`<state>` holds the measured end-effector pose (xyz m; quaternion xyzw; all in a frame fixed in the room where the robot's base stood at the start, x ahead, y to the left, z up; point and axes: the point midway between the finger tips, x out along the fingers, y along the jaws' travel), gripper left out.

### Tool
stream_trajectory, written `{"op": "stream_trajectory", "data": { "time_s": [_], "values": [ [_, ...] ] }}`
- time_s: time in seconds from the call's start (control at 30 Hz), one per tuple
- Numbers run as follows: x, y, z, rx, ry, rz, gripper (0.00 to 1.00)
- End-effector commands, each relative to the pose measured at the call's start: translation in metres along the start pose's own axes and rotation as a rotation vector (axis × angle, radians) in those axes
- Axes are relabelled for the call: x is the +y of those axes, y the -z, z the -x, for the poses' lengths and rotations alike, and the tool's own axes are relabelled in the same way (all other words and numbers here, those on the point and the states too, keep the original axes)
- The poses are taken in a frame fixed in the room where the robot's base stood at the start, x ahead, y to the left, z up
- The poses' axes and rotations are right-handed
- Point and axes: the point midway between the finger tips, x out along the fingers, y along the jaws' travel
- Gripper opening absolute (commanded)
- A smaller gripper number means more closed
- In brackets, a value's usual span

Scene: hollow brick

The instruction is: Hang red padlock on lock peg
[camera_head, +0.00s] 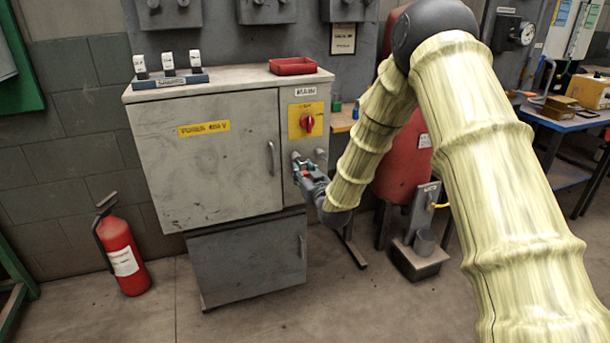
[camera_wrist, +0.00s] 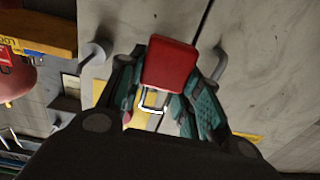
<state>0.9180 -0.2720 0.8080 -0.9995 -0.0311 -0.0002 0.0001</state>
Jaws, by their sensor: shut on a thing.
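The red padlock (camera_wrist: 170,65) is between the teal finger pads of my gripper (camera_wrist: 168,100) in the wrist view. Its red body faces the camera, and its pale shackle (camera_wrist: 153,101) shows below the body. In the head view my gripper (camera_head: 305,173) is small, at the front of the grey cabinet's right panel, below the red switch (camera_head: 308,124). A grey peg (camera_head: 320,154) sticks out of that panel just above and right of my gripper. A grey peg (camera_wrist: 93,53) also shows left of the padlock in the wrist view, apart from it.
The grey cabinet (camera_head: 215,155) has a door handle (camera_head: 271,158) left of my gripper. A red tray (camera_head: 293,66) and a rack of white-tagged items (camera_head: 170,80) stand on top. A red extinguisher (camera_head: 121,250) is at left. A red tank (camera_head: 405,155) stands right of my forearm.

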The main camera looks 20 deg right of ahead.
Motion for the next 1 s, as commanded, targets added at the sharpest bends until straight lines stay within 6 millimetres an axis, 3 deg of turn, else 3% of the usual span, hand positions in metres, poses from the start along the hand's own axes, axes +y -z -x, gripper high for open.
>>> {"op": "stream_trajectory", "data": {
  "time_s": [1.0],
  "values": [
    [0.001,-0.009,-0.04,0.0,0.0,0.0,0.09]
  ]
}}
